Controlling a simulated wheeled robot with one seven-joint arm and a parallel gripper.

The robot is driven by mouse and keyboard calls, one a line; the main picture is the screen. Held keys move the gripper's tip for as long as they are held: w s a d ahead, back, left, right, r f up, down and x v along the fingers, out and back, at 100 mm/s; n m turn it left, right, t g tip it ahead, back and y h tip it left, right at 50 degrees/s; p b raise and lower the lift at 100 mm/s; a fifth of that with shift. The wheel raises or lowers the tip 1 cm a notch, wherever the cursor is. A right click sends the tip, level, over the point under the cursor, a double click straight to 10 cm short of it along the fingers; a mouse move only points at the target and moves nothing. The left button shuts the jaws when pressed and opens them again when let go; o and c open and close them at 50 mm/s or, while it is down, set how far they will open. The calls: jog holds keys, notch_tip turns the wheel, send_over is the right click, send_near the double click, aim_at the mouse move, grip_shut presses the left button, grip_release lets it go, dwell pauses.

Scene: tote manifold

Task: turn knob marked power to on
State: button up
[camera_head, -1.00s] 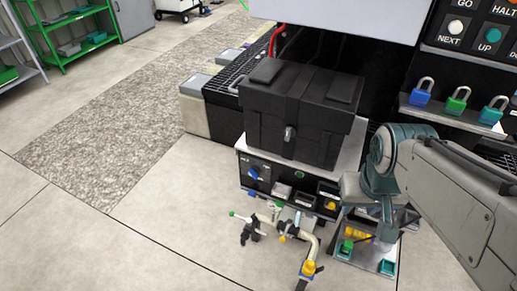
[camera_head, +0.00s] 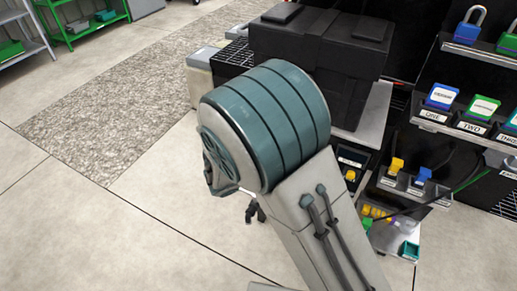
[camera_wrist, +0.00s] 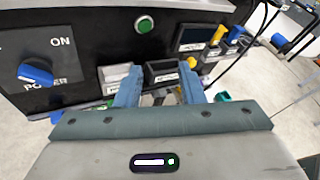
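In the wrist view the blue power knob (camera_wrist: 36,74) sits on a dark panel at the far left. The word POWER is just below it, partly covered by the knob, and ON is to its upper right. The knob's blue grip lies nearly level, tilted a little. My gripper (camera_wrist: 158,90) is open and empty, with its two blue-grey fingers apart. The fingers are right of the knob, in front of small labelled bins, and do not touch the knob. In the head view my arm hides the knob and the gripper.
A green round button (camera_wrist: 145,25) is on the panel, right of the knob. Small bins (camera_wrist: 118,74) line the panel's lower edge. A black case (camera_head: 318,45) stands above. Padlocks and labelled blocks (camera_head: 441,96) are on shelves at right. Open floor (camera_head: 150,215) is at left.

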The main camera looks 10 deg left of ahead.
jog(key=a+f+n+t+y+b, duration=0.3)
jog(key=a+f+n+t+y, duration=0.3)
jog(key=a+n, duration=0.7)
jog(key=w+d+f+m+t+b, duration=0.1)
jog(key=w+d+m+b, duration=0.1)
jog(key=w, duration=1)
jog(key=shift+w+f+h, duration=0.15)
jog(key=shift+h, duration=0.15)
jog(key=shift+d, duration=0.1)
grip_shut()
